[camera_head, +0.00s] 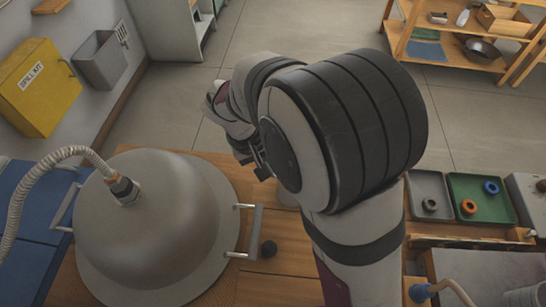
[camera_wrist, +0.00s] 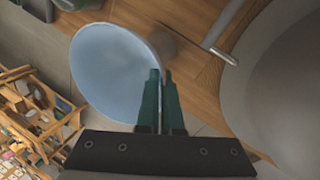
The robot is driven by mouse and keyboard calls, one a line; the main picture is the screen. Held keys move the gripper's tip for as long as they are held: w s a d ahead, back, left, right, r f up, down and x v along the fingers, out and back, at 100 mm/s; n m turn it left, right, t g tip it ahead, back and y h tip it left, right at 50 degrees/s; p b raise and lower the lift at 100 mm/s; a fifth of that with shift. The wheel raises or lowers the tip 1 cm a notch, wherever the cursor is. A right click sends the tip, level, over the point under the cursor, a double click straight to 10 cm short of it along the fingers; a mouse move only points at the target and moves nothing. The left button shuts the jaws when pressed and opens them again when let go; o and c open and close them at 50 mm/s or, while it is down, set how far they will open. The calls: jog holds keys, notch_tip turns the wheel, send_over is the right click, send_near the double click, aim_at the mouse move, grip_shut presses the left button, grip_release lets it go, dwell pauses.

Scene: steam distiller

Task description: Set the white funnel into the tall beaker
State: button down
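A wide, pale bluish-white round mouth, which looks like the white funnel (camera_wrist: 105,75), fills the upper left of the wrist view. Its right edge passes at my gripper (camera_wrist: 161,78), whose two green fingers stand close together with a thin gap. The fingers appear closed on the funnel's rim, though the left finger hides part of the contact. In the head view my gripper (camera_head: 262,172) is mostly hidden by my arm, and the funnel does not show. I cannot clearly make out the tall beaker; a small pale patch shows beside my arm in the head view.
A large metal dome (camera_head: 160,220) with a side handle (camera_head: 250,232) and a hose stands left on the wooden table (camera_head: 285,285). Grey (camera_head: 430,217) and green (camera_head: 490,212) trays with rings lie to the right.

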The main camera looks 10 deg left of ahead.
jog(key=shift+f, duration=0.3)
jog(key=c, duration=1)
grip_release()
jog(key=shift+r, duration=0.1)
jog(key=shift+r, duration=3.45)
